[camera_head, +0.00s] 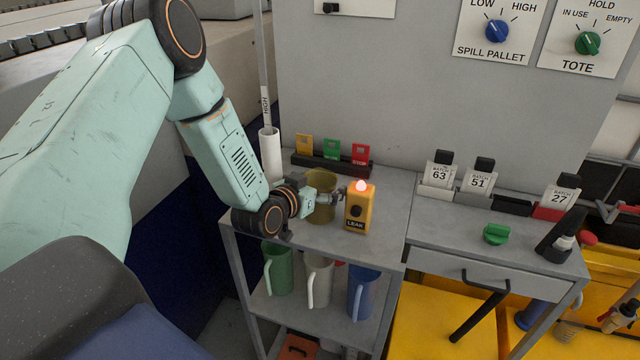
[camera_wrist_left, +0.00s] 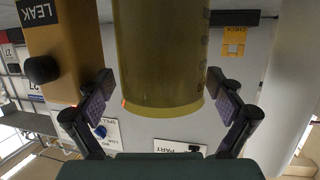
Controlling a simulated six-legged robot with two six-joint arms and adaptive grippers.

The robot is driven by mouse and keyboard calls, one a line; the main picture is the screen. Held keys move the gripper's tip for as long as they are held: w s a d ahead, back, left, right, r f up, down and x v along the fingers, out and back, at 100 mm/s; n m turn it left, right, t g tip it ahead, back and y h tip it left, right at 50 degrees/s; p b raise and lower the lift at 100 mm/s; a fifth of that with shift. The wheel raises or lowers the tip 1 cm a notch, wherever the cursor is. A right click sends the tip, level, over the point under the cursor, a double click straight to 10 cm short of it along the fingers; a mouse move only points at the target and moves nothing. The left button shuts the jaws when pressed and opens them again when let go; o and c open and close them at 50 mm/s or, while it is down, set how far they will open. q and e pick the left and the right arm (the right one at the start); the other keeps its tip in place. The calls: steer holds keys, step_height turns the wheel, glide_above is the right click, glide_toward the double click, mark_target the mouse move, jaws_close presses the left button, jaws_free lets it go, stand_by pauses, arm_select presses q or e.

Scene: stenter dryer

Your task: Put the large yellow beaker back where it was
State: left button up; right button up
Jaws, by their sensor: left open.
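The large yellow beaker (camera_head: 321,181) stands on the grey shelf top, left of the orange LEAK box. My left gripper (camera_head: 318,198) is at the beaker in the head view, its arm coming in from the left. In the left wrist view, which looks upside down, the yellow beaker (camera_wrist_left: 158,55) lies between the fingers of my open left gripper (camera_wrist_left: 160,98). A gap shows on the left side; the right pad is very near the beaker, and I cannot tell if it touches. My right gripper is not in view.
The LEAK box (camera_head: 359,208), its red lamp lit, stands close right of the beaker. A rack of coloured tags (camera_head: 331,164) is behind. A white tube (camera_head: 270,154) stands at left. Green (camera_head: 280,272), white (camera_head: 319,277) and blue (camera_head: 363,291) jugs are on the shelf below.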

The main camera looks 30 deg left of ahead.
arm_select(q)
steer(key=shift+a+r, duration=0.1)
steer(key=shift+r, duration=0.05)
steer(key=shift+s+r, duration=0.1)
steer(key=shift+s, duration=0.15)
steer(key=p+v, duration=0.3)
steer(key=v, duration=0.8)
steer(key=shift+s+p, duration=0.35)
steer(key=shift+w, duration=0.15)
steer(key=shift+r, duration=0.1)
stand_by(1.5)
